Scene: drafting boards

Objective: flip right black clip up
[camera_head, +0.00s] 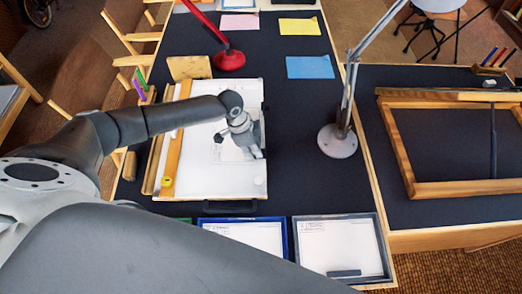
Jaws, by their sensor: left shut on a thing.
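A white drafting board (200,178) lies on the dark table, with a smaller paper sheet (230,155) on it. A small dark clip (218,138) shows at the sheet's left side. My left gripper (255,150) reaches in from the left and is down at the sheet's right side. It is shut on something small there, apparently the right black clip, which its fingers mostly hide. I cannot tell how far the clip is tilted. A dark piece (263,122) shows just beyond the gripper at the board's right edge. My right gripper is not in view.
A wooden bar (176,145) lies along the board's left. A grey lamp base (337,141) stands to the right, a red lamp base (229,60) behind. Two framed trays, one blue (287,242) and one grey (384,262), sit in front. A wooden frame (460,188) lies far right.

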